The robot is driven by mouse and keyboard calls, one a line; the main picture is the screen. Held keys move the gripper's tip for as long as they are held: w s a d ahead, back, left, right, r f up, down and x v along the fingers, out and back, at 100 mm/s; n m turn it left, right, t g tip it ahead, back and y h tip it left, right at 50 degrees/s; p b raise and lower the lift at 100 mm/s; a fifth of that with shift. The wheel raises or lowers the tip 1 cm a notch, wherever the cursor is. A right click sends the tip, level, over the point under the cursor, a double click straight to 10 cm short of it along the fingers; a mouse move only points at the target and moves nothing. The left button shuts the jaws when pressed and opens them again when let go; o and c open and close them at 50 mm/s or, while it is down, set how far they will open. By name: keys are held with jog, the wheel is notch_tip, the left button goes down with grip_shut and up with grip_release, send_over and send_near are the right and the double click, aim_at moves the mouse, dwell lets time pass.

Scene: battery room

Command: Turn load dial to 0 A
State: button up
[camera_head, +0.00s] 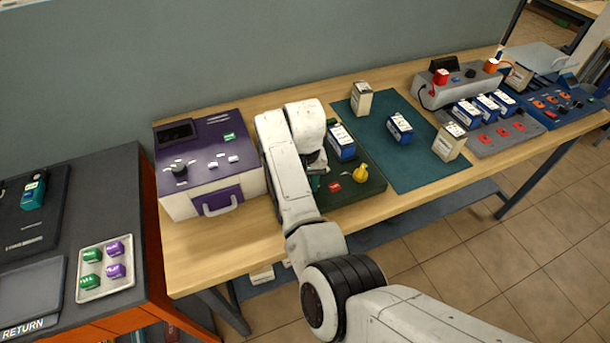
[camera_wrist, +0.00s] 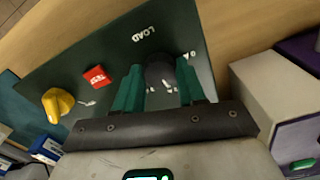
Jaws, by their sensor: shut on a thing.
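The dark load dial (camera_wrist: 160,68) is on a dark green panel (camera_wrist: 215,50). In the wrist view, the word LOAD is printed beside it and a "0 A" mark near its right side. My gripper (camera_wrist: 161,84) is shut on the dial, with a green finger on either side of it. The dial's pointer direction cannot be made out. In the head view, my arm hides the dial at the left end of the panel (camera_head: 372,190), and my gripper (camera_head: 316,181) shows only in part.
A purple-topped machine (camera_head: 200,165) stands close on the left. A teal mat (camera_head: 395,165) with batteries lies to the right.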

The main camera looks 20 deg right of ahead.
jog(key=n+p, duration=0.2)
jog(key=n, duration=0.1)
jog(key=shift+r+n, duration=0.1)
jog(key=shift+n, duration=0.3)
jog(key=n, duration=0.4)
jog(key=shift+n, duration=0.3)
jog(key=n, duration=0.7)
jog(key=shift+w+n, duration=0.1)
jog(key=shift+n, duration=0.5)
jog(key=o, duration=1.1)
jog(key=shift+c, duration=0.2)
notch_tip(320, 180, up, 11)
jog(key=shift+b, duration=0.35)
jog(key=shift+f, duration=0.25)
